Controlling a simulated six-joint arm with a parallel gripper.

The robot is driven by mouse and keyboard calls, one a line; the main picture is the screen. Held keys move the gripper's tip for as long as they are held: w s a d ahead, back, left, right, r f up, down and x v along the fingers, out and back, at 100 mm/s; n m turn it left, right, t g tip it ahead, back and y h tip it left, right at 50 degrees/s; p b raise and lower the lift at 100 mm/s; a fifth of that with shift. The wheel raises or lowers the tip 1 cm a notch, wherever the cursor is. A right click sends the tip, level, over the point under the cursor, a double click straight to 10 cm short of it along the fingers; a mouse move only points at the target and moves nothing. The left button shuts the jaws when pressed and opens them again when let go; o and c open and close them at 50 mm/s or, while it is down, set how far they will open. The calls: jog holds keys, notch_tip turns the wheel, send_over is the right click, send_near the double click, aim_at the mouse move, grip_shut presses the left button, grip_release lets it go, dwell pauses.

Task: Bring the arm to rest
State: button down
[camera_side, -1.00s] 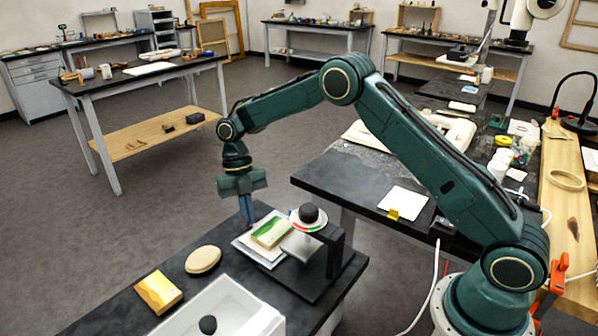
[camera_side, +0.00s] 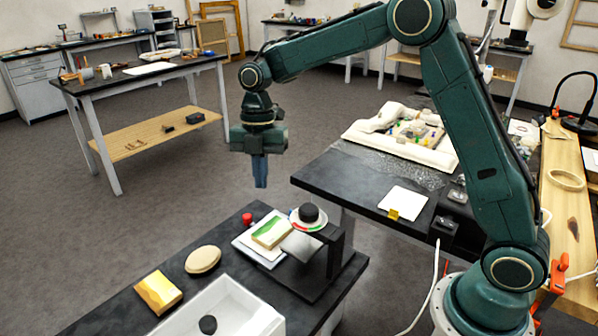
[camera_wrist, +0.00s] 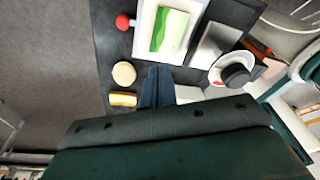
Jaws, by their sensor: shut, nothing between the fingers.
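My gripper (camera_side: 260,172) hangs in the air, pointing down, above and behind the near dark bench (camera_side: 112,312) in the side view. Its blue fingers are together with nothing between them. In the wrist view my gripper (camera_wrist: 158,72) also shows shut, with the bench below it. My arm is bent, with the elbow raised high.
On the near bench are a green-and-cream block (camera_side: 270,232) on a white tray, a red knob (camera_side: 247,218), a dark stand (camera_side: 335,250) with a dial, an oval tan piece (camera_side: 203,260), a yellow block (camera_side: 158,291) and a white basin (camera_side: 240,311). A dark table (camera_side: 350,185) stands right.

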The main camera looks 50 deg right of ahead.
jog(key=s+d+r+m+t, duration=0.2)
jog(key=s+r+m+t, duration=0.1)
jog(key=s+r+m, duration=0.95)
jog(key=s+d+f+m+t, duration=0.1)
jog(key=s+m+t, duration=0.1)
jog(key=s+m, duration=0.3)
jog(key=s+d+f+m+t+h, duration=0.1)
jog(key=s+d+m, duration=0.1)
jog(key=s+m, duration=0.4)
jog(key=s, duration=0.5)
jog(key=shift+s+f+t+h, duration=0.15)
jog(key=shift+s+t+h, duration=0.15)
jog(key=shift+s+t, duration=0.1)
